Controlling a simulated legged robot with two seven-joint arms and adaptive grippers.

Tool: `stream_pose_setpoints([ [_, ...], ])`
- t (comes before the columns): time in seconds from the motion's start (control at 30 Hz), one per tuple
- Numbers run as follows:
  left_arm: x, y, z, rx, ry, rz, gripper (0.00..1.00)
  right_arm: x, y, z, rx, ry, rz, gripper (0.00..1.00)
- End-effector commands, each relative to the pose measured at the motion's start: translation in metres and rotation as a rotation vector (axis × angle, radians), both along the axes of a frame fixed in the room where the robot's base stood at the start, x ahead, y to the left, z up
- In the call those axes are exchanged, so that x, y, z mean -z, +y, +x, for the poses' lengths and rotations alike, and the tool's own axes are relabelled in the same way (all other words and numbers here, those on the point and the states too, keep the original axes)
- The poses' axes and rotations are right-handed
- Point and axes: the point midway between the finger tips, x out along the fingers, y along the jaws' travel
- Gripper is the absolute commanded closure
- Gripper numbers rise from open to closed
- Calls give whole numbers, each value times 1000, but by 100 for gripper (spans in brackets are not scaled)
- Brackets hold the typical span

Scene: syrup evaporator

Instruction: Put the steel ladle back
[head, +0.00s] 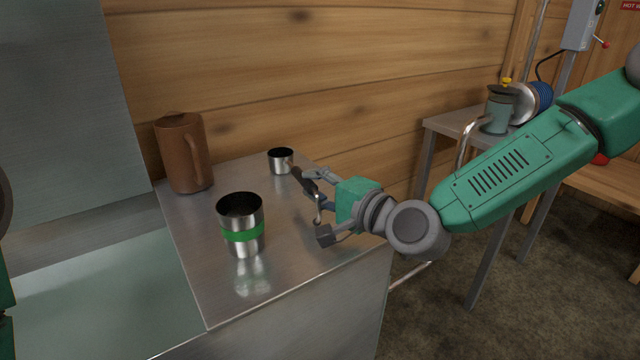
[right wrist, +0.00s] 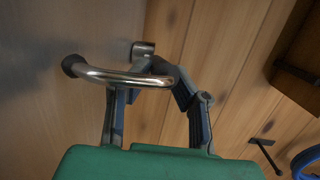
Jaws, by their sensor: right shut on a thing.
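My right gripper (head: 318,205) is over the right part of the steel counter, its jaws shut on a bent steel rod (right wrist: 130,77). I take this rod for part of the steel ladle; in the right wrist view it runs across the fingers and ends in a dark round tip at left. In the head view only a small bright piece of steel shows at the jaws. The ladle's bowl cannot be made out. My left gripper is not in view.
A steel cup with a green band (head: 241,226), a small steel cup (head: 281,162) and a brown pitcher (head: 184,155) stand on the counter (head: 215,300). The counter's front middle is clear. A side table (head: 455,124) at right holds a green-grey jug (head: 497,112).

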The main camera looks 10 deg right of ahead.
Motion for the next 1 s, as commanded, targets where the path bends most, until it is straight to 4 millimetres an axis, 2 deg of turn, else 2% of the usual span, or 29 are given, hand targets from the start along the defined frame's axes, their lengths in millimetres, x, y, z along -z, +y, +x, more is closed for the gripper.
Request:
stream_pose_setpoints([
  [0.33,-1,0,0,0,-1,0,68,0,-5,0,3,0,6,100],
  [0.37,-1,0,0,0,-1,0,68,0,-5,0,3,0,6,72],
  [0.4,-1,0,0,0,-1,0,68,0,-4,0,2,1,5,58],
  [0.77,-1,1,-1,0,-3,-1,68,0,-4,-2,1,1,3,58],
  [0.87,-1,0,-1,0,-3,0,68,-1,-10,-10,2,2,5,58],
  [1.0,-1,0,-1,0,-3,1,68,-2,-25,-32,4,4,8,58],
])
